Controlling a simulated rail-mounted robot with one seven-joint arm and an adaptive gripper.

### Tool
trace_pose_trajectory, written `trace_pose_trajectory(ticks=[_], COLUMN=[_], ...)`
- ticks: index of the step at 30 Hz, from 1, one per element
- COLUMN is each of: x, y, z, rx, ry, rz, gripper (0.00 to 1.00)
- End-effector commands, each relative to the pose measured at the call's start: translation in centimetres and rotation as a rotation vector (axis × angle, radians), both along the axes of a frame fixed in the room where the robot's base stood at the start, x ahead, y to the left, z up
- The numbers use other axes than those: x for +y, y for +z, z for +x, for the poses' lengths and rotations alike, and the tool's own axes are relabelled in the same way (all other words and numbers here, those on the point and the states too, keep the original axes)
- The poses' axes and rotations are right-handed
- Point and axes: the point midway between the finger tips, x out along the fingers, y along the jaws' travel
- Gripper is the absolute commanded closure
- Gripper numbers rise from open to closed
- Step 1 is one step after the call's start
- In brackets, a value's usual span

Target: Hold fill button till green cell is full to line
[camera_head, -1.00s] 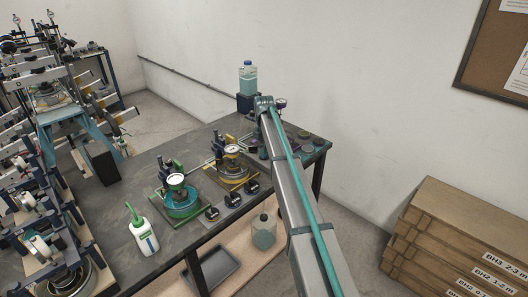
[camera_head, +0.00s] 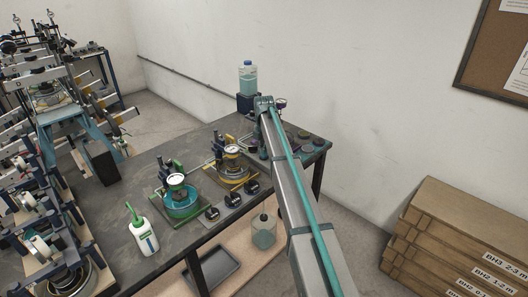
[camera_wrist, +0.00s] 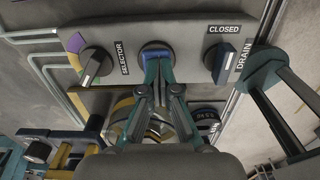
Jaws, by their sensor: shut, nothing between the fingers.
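The green cell (camera_head: 182,203) is a round dish of teal liquid in a green frame, with a dial gauge above it. Its fill line is too small to make out. In the wrist view, a grey panel (camera_wrist: 200,32) carries a blue button (camera_wrist: 156,47), with no readable label, between two dark knobs. My gripper (camera_wrist: 158,64) is shut and empty, its fingertips overlapping the button's lower edge. I cannot tell whether they press it. In the head view my arm hides the gripper and the panel.
The selector knob (camera_wrist: 95,64) is left of the button; the drain knob (camera_wrist: 224,64), marked CLOSED, is right. A yellow-framed cell (camera_head: 236,177) stands beyond the green one. A white bottle (camera_head: 144,238) stands at the table's front left, and a clear bottle (camera_head: 248,78) stands at the back.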

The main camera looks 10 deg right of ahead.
Motion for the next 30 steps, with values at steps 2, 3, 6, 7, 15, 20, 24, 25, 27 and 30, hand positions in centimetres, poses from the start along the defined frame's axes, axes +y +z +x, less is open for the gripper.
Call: trace_pose_trajectory(ticks=[2, 3, 6, 7, 15, 20, 24, 25, 27, 30], x=[0.0, 0.0, 0.0, 0.0, 0.0, 0.0, 0.0, 0.0, 0.0, 0.0], y=[-0.8, -0.5, 0.7, 1.2, 6.3, 9.8, 12.2, 12.6, 13.4, 14.1], z=[-0.3, -0.3, -0.4, -0.4, -0.4, -0.3, -0.4, -0.4, -0.4, -0.4], rx=[0.01, 0.009, 0.007, 0.006, -0.006, -0.008, -0.006, -0.006, -0.006, -0.006], ry=[0.0, 0.0, 0.0, 0.0, 0.001, 0.001, 0.001, 0.001, 0.001, 0.001], rz=[-0.001, -0.001, -0.001, 0.0, 0.0, -0.001, 0.0, 0.0, 0.0, 0.0], gripper=[1.0, 1.0, 1.0, 1.0, 1.0, 1.0, 1.0, 1.0, 1.0, 1.0])
